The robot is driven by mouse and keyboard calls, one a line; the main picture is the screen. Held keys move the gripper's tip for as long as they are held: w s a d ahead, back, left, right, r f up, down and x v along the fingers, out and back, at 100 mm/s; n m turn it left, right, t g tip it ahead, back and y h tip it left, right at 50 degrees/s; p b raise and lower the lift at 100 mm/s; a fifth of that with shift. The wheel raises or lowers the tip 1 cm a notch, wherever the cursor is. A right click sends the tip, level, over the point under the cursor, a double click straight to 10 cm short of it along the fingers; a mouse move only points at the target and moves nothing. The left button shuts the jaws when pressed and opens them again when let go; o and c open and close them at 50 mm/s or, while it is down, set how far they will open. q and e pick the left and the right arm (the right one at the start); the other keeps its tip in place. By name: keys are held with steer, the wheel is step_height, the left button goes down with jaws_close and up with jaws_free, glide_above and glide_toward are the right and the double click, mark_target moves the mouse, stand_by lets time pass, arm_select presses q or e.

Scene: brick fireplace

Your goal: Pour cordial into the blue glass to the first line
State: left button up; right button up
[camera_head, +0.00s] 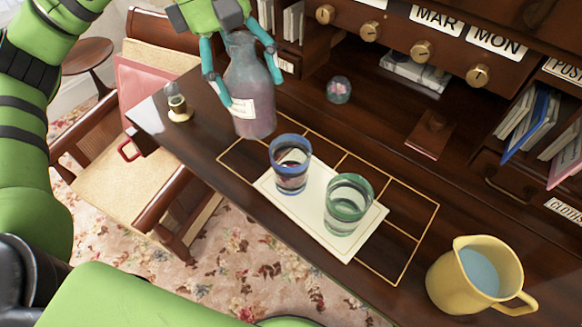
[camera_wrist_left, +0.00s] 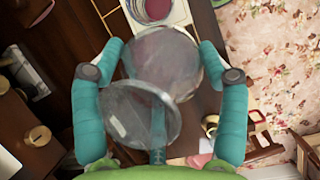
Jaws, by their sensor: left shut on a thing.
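My left gripper (camera_head: 250,90) is shut around a clear glass bottle (camera_head: 257,116) with a pale label and purplish-red cordial inside. The bottle is close to upright, left of and behind the blue glass. I cannot tell whether its base touches the desk. The left wrist view looks down on the bottle's round mouth (camera_wrist_left: 140,112) between the fingers. The blue glass (camera_head: 291,178) stands upright on a white card (camera_head: 309,213), with some dark reddish liquid showing inside; its line marks are too small to read. My right gripper is not in view.
A green glass (camera_head: 347,212) stands on the same card, right of the blue one. A yellow jug (camera_head: 452,280) holding bluish liquid is at the right. A small brass-based object (camera_head: 178,108) and a glass ball (camera_head: 339,90) sit on the desk (camera_head: 198,136). Drawers and pigeonholes rise behind.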

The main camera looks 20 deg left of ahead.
mark_target(234, 37)
arm_select(q)
steer(key=shift+r, duration=0.15)
steer(key=shift+w+r+p, duration=0.1)
steer(key=shift+r+p, duration=0.3)
steer(key=shift+r, duration=0.15)
steer(key=shift+r+p, duration=0.55)
steer(key=shift+r, duration=0.35)
steer(key=shift+f, duration=0.1)
